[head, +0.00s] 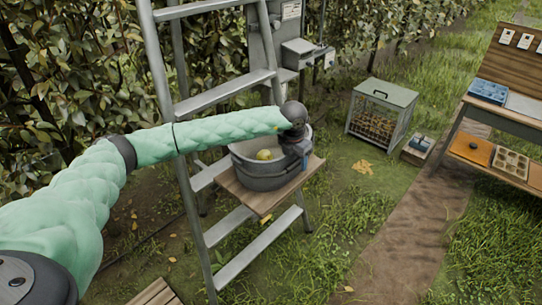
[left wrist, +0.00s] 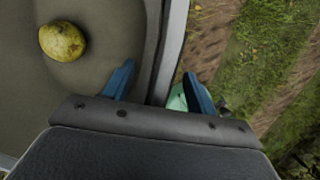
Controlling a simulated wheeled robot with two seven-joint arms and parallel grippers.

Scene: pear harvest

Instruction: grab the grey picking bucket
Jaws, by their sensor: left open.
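The grey picking bucket (head: 262,176) stands on a small wooden shelf (head: 258,197) on the stepladder in the head view. One yellow-green pear (head: 264,155) lies inside it, and the pear also shows in the left wrist view (left wrist: 62,41). My left gripper (head: 304,152) is at the bucket's right side, over its rim. In the left wrist view my left gripper (left wrist: 160,88) has its two blue fingers apart, with the bucket's rim and wall (left wrist: 160,50) running between them. Whether either finger touches the wall I cannot tell. My right gripper is not in view.
The metal stepladder (head: 167,75) stands around the shelf, close to my left arm. A wire-sided crate (head: 382,112) with a lid stands on the grass to the right. A wooden workbench (head: 505,112) is at the far right. A dirt path runs between.

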